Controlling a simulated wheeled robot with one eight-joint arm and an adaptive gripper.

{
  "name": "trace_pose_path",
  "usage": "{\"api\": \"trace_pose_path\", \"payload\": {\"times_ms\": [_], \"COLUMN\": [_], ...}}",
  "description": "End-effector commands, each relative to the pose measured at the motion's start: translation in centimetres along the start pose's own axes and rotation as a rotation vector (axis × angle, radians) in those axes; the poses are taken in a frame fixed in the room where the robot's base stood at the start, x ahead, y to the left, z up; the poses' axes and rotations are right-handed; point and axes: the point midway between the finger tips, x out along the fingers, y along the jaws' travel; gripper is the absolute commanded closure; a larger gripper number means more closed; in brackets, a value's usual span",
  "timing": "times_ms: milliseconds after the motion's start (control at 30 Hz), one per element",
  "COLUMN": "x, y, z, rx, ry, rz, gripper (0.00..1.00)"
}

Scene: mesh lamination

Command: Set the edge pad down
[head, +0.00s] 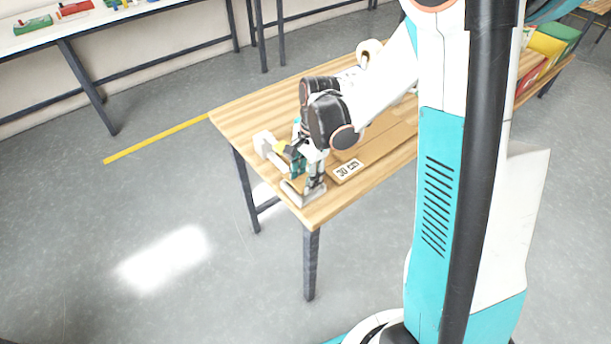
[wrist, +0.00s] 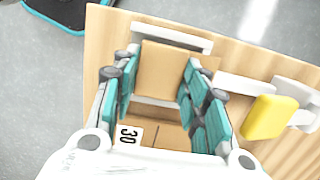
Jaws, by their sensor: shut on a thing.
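My gripper (head: 307,180) points down over the near corner of the wooden table (head: 340,198). It is shut on the edge pad (head: 292,195), a white-edged piece at that corner. In the wrist view my gripper (wrist: 160,72) has its teal fingers on either side of a brown face, and the edge pad (wrist: 172,36) shows as a white bar just beyond the fingertips. The fingers hide part of it. I cannot tell whether it touches the tabletop.
A yellow block (wrist: 270,117) among white parts is close on the other side. A white roll (head: 368,52) stands farther back. The table edge is very near.

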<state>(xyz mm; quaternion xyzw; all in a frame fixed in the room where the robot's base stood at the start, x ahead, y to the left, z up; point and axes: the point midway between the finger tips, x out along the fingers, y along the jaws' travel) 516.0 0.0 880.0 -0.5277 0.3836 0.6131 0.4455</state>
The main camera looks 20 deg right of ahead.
Motion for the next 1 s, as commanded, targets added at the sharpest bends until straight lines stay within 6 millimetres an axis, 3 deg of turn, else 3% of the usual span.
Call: {"api": "trace_pose_path", "payload": {"times_ms": [333,367,433,833,1000], "x": [0.7,0.7,0.7,0.6,-0.3], "y": [0.0,0.0,0.0,0.0,0.0], "z": [-0.1,-0.1,-0.1,-0.1,0.1], "rx": [0.0,0.0,0.0,0.0,0.0], "ry": [0.0,0.0,0.0,0.0,0.0], "rz": [0.0,0.0,0.0,-0.001,-0.001], "gripper": [0.75,0.54,0.39,0.39,0.39]}}
